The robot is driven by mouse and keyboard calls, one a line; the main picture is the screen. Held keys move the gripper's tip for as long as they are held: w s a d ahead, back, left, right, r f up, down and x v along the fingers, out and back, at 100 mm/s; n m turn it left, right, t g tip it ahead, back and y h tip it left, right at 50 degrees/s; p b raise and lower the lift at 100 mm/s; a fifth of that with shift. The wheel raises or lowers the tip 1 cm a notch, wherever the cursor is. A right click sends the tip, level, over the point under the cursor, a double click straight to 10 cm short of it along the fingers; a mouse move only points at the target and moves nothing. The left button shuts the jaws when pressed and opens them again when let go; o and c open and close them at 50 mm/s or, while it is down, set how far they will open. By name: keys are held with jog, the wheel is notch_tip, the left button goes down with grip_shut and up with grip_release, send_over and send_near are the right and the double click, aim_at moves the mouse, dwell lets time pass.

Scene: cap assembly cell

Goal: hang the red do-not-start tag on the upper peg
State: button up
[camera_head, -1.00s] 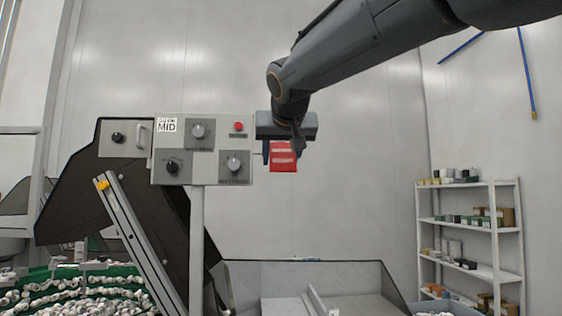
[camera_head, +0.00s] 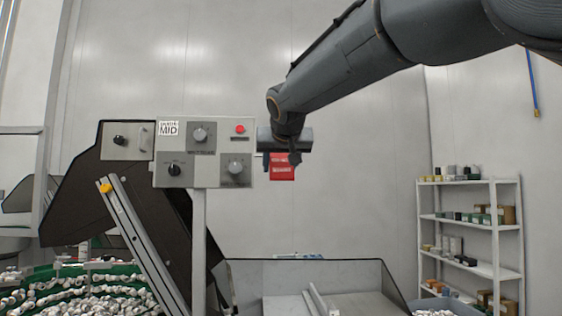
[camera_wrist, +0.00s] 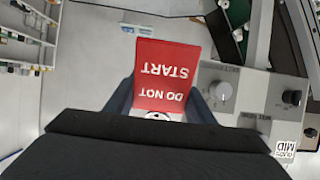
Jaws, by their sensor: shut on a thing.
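The red do-not-start tag (camera_head: 282,172) hangs below my gripper (camera_head: 282,160), just right of the grey control panel (camera_head: 221,151) in the head view. In the wrist view the tag (camera_wrist: 165,72) shows its white "DO NOT START" lettering upside down. A pale ring or hole (camera_wrist: 158,116) shows at its near edge. My gripper (camera_wrist: 160,108) is shut on the tag, with a dark finger on either side. The upper peg cannot be made out in either view.
The panel carries several knobs and a red button (camera_head: 240,129). A sloped conveyor (camera_head: 140,240) and a green bin of white parts (camera_head: 75,290) stand at left. A shelf (camera_head: 470,222) stands at right. The space right of the tag is clear.

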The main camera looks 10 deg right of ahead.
jog(key=shift+x, duration=1.95)
jog(key=shift+r, duration=0.2)
jog(key=o, duration=1.1)
